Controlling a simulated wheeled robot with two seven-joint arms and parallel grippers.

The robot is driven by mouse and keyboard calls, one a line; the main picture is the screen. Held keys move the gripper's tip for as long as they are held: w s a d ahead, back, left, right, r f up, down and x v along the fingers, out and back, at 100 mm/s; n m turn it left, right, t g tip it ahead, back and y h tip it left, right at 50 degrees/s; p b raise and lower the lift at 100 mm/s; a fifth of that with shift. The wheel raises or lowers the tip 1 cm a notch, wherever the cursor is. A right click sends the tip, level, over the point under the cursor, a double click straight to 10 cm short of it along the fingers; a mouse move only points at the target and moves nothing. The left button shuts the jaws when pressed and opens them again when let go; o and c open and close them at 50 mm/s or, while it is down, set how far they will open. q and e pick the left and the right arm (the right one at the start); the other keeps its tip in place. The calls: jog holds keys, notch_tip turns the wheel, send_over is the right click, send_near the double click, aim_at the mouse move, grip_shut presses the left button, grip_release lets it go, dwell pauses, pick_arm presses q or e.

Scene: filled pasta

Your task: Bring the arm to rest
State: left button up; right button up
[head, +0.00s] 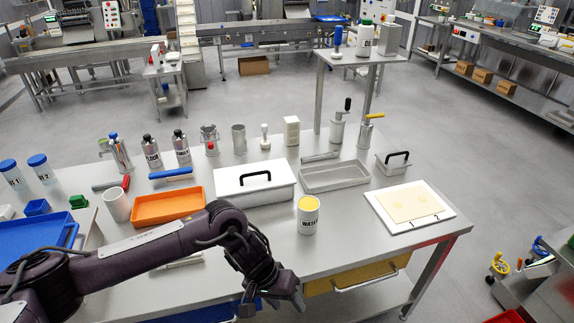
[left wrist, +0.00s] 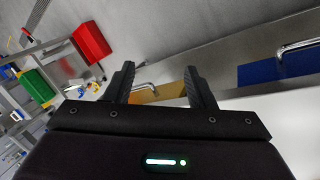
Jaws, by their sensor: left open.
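My left gripper (head: 287,298) hangs at the front edge of the steel table, its arm reaching in from the left in the head view. In the left wrist view its two fingers (left wrist: 160,88) are spread apart with nothing between them. Beyond the fingers are the table's yellow drawer (left wrist: 158,92) and blue drawer (left wrist: 278,68). My right gripper is in neither view.
On the steel table (head: 345,236) stand a yellow-topped can (head: 308,214), an orange tray (head: 168,206), a white lidded box (head: 254,196), a grey tray (head: 334,177) and a white board (head: 447,211). The floor right of the table is partly clear.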

pick_arm(q)
jog(key=w+d+f+t+h, duration=0.35)
jog(key=w+d+f, duration=0.2)
jog(key=f, duration=0.35)
jog(key=s+a+f+n+t+y, duration=0.1)
jog(key=s+a+f, duration=0.1)
jog(key=a+f, duration=0.35)
jog(key=s+a+f+n+t, duration=0.1)
jog(key=a+f+t, duration=0.15)
jog(key=f, duration=0.65)
jog(key=s+a+f+g+y, duration=0.1)
jog(key=s+a+f+y, duration=0.1)
jog(key=s+a+f, duration=0.5)
jog(key=s+a+f+g+y, duration=0.1)
jog(key=s+a+f+y, duration=0.1)
jog(key=s+a+f, duration=0.55)
jog(key=s+a+f+g+y, duration=0.1)
jog(key=s+a+f, duration=0.1)
jog(key=s, duration=0.9)
jog(key=s+a+f+g+y, duration=0.2)
jog(key=s+a+f, duration=0.1)
jog(key=s, duration=0.8)
jog(key=shift+a+f+m+b, duration=0.3)
jog(key=shift+a+f+m, duration=0.05)
jog(key=shift+m, duration=0.05)
